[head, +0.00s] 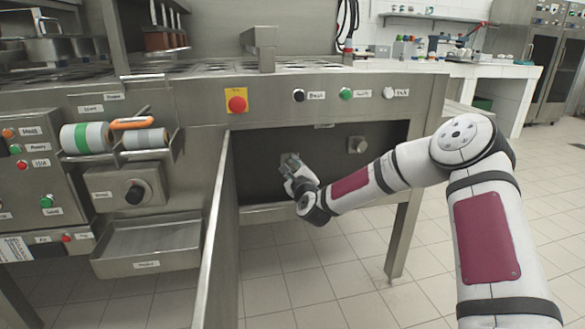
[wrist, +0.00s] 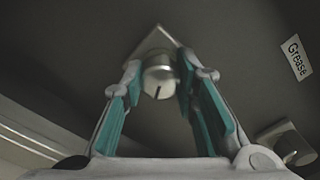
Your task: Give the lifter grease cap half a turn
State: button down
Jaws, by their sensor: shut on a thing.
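Two round metal caps are on the dark back panel of the open bay under the counter. My gripper (head: 293,172) reaches into the bay at the left cap. In the wrist view, the fingers of my gripper (wrist: 158,66) are on either side of this silver cap (wrist: 158,82) and shut on it. The cap has a dark line on its face and sits on a square plate (wrist: 157,43) turned like a diamond. In the head view, my gripper mostly hides it. I cannot read which cap is the lifter's.
The other cap (head: 358,145) is free on the right; it also shows in the wrist view (wrist: 288,145). A "Grease" label (wrist: 296,57) is on the panel. An open door (head: 214,235) stands left of my gripper. A table leg (head: 403,235) is at the right.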

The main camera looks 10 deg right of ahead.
jog(key=m, duration=0.6)
jog(key=shift+f, duration=0.1)
jog(key=shift+m, duration=0.4)
jog(key=c, duration=1.3)
grip_release()
jog(key=shift+s, duration=0.1)
jog(key=s, duration=1.2)
jog(key=shift+w, duration=0.1)
